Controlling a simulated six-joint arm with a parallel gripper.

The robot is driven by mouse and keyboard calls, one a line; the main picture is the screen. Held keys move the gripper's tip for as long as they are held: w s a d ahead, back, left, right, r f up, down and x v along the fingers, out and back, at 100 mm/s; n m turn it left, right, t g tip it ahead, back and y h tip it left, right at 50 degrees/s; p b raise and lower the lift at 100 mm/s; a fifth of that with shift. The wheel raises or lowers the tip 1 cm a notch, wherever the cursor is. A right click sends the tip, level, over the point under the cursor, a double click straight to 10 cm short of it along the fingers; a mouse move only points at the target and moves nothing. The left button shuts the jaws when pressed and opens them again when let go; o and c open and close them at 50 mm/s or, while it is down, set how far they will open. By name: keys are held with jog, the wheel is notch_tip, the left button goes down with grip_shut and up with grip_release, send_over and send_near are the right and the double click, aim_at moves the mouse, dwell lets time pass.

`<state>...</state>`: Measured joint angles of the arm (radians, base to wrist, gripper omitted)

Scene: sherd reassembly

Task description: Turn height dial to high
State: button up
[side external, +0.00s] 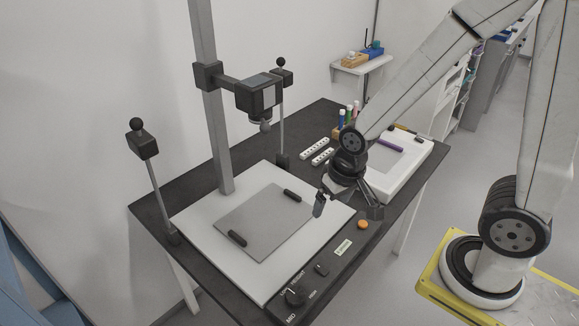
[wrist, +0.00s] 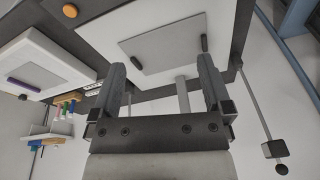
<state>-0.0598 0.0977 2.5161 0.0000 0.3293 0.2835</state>
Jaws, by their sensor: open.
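The height dial (side external: 296,296) is a dark round knob on the front control strip of the copy stand, in the side external view. Printed words lie around it; LOW and MED are readable. A small light mark shows on the knob, but I cannot tell for sure which setting it points at. My gripper (side external: 347,206) is open and empty, above the right end of the stand, up and to the right of the dial and apart from it. In the wrist view my gripper (wrist: 161,66) shows two spread fingers with nothing between them. The dial is not visible in the wrist view.
An orange button (side external: 362,225) and a small switch (side external: 321,269) share the strip. A grey plate (side external: 262,225) with black blocks lies on the white baseboard (side external: 190,217). A camera head (side external: 257,95) hangs from the column (side external: 212,140). A white tray (side external: 405,180) sits right.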

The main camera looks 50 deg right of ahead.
jog(key=w+a+f+m+g, duration=0.1)
jog(key=a+f+m, duration=0.5)
jog(key=m, duration=0.2)
jog(key=m+g, duration=0.1)
jog(key=m, duration=0.5)
send_near(295, 294)
jog(key=shift+w+d+f, duration=0.25)
jog(key=shift+d, duration=0.15)
jog(key=shift+s+a+f+m, duration=0.2)
jog(key=shift+a+f+m, duration=0.25)
jog(key=shift+f+m, duration=0.25)
jog(key=shift+f, duration=0.1)
jog(key=shift+f, duration=3.8)
jog(key=c, duration=1.2)
